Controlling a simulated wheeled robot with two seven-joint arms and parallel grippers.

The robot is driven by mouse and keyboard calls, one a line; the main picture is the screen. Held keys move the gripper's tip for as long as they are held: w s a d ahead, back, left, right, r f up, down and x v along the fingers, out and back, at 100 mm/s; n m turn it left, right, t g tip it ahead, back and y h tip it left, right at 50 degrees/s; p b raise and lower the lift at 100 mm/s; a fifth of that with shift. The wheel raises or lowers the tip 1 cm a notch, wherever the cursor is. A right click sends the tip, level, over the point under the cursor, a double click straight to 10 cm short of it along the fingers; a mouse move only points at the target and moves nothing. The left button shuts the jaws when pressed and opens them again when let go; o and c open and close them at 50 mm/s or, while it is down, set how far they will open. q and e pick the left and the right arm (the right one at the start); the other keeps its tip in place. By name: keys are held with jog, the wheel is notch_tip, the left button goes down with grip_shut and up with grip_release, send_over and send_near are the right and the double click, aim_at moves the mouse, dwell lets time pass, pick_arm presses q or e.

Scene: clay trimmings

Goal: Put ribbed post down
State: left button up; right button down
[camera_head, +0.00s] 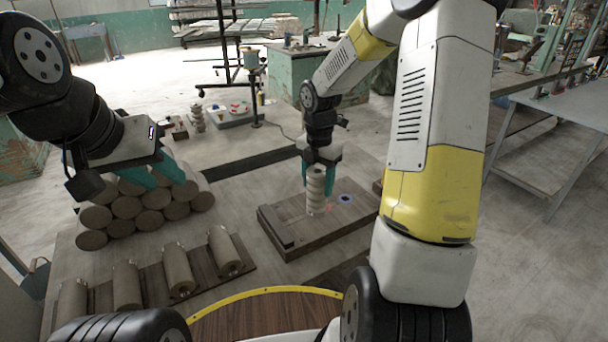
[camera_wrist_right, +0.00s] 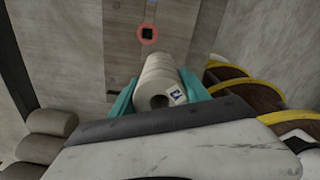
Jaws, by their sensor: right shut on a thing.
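The ribbed post (camera_head: 316,192) is a pale grey, wavy-sided cylinder. It stands upright in my right gripper (camera_head: 318,172), over the brown wooden board (camera_head: 348,222). I cannot tell whether its lower end touches the board. In the right wrist view the post (camera_wrist_right: 157,72) sits between the teal fingers of my right gripper (camera_wrist_right: 158,84), which are shut on it. A small dark mark shows on its near end. My left gripper (camera_head: 153,178) is at the left, over the stacked clay cylinders (camera_head: 125,207); its teal fingers are apart and look empty.
A dark block (camera_head: 274,227) lies along the board's left side. Several clay rolls (camera_head: 175,268) lie on a rack in front. Small items stand on a far tray (camera_head: 232,116). The board's right part is mostly clear.

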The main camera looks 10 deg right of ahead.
jog(key=shift+w+a+f, duration=0.1)
jog(key=shift+w+f, duration=1.8)
jog(key=shift+w, duration=0.1)
jog(key=shift+f, duration=0.15)
jog(key=c, duration=0.5)
grip_release()
